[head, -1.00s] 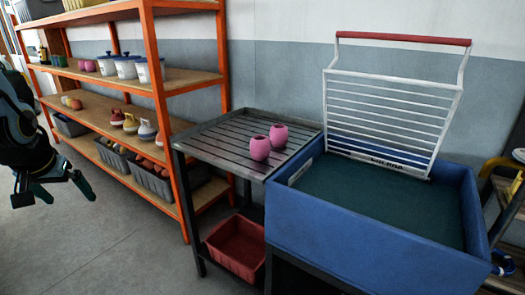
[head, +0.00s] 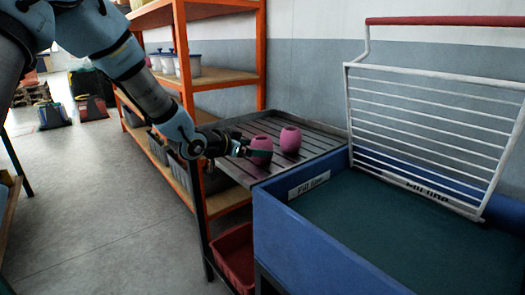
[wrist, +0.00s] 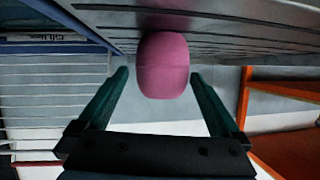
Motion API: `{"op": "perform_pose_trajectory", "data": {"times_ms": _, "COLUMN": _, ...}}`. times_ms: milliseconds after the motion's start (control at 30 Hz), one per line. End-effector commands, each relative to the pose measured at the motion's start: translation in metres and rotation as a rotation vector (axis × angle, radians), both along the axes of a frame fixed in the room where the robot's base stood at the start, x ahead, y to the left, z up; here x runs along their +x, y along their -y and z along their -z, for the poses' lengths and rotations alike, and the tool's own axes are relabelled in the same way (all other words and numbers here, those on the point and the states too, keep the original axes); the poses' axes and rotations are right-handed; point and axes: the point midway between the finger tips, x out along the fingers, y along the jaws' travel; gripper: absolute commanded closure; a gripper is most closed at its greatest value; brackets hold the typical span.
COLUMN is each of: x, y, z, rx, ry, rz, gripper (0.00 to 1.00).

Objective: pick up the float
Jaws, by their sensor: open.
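Two pink rounded floats, each with a hole in its top, stand on a slatted metal table. In the head view they are the left float (head: 261,143) and the right float (head: 290,139). My gripper (head: 258,151) reaches in from the left, level with the left float, its fingers overlapping that float's lower front in the picture. In the wrist view one float (wrist: 163,65) lies ahead, centred between the tips of my open gripper (wrist: 160,78). I see clear gaps between it and both fingers. The other float is not visible there.
The slatted table (head: 328,140) adjoins a blue tank (head: 310,235) with a white rack (head: 435,125) standing at its back. An orange shelf (head: 262,60) stands behind the table at left. A red bin (head: 234,258) sits underneath. The floor at left is open.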

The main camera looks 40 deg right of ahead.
Motion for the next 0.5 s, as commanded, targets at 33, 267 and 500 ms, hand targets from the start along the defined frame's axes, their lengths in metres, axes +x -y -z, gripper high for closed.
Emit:
{"op": "perform_pose_trajectory", "data": {"times_ms": 33, "x": 0.000, "y": 0.006, "z": 0.002, "rx": 0.000, "ry": -0.001, "rz": 0.001, "gripper": 0.00}}
{"op": "perform_pose_trajectory", "data": {"times_ms": 267, "x": 0.003, "y": 0.019, "z": 0.010, "rx": 0.002, "ry": -0.001, "rz": -0.001, "gripper": 0.00}}
{"op": "perform_pose_trajectory", "data": {"times_ms": 500, "x": 0.007, "y": 0.048, "z": 0.027, "rx": 0.002, "ry": -0.002, "rz": -0.002, "gripper": 0.00}}
